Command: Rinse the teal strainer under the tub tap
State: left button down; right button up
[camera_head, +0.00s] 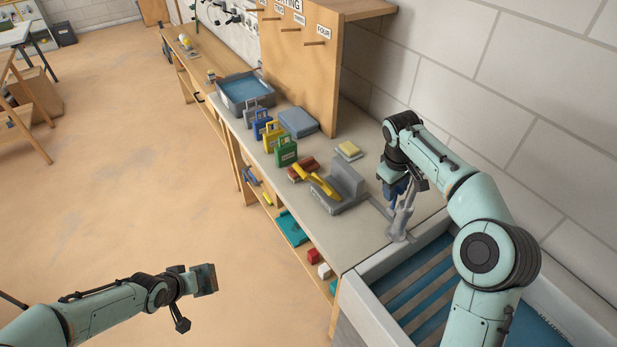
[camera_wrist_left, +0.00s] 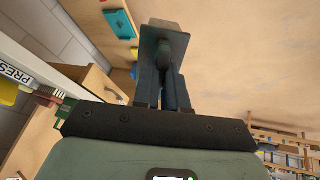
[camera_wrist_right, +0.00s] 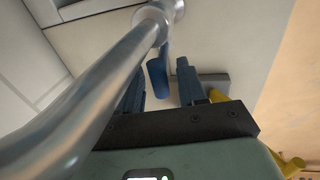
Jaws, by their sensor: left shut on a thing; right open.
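My left gripper (camera_head: 203,279) is out over the open floor, left of the bench and away from the tub. It is shut on a dark grey-teal flat piece (camera_wrist_left: 166,42); I cannot tell whether this is the strainer. A teal item (camera_head: 291,228) lies on the shelf under the bench. The grey metal tap (camera_head: 399,222) stands at the near end of the bench by the tub (camera_head: 366,303). My right gripper (camera_wrist_right: 160,82) is open at the tap, its fingers on either side of the blue tap lever (camera_wrist_right: 157,77). No water stream is visible.
Grey slats lie across the tub. The bench holds a grey block-like fixture (camera_head: 345,184) with a yellow handle, a yellow sponge-like block (camera_head: 348,150), several coloured padlock-shaped pieces and a grey tray (camera_head: 222,103) with blue inside.

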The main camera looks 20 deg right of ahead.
grip_shut()
pick_arm(q)
jog(key=shift+s+d+f+b, duration=0.1)
jog(key=shift+s+f+b, duration=0.15)
jog(key=shift+f, duration=0.25)
jog(key=shift+s+f+b, duration=0.1)
jog(key=shift+f+b, duration=0.25)
jog(key=shift+f, duration=0.1)
jog(key=shift+s+f, duration=0.15)
jog(key=shift+f, duration=0.05)
jog(key=shift+r, duration=0.2)
pick_arm(e)
jog(key=shift+s+a+f+h, duration=0.2)
jog(key=shift+a+h, duration=0.1)
jog(key=shift+a, duration=0.25)
jog(key=shift+s+a+f+h, duration=0.15)
jog(key=shift+a+h, duration=0.15)
jog(key=shift+a, duration=0.25)
grip_release()
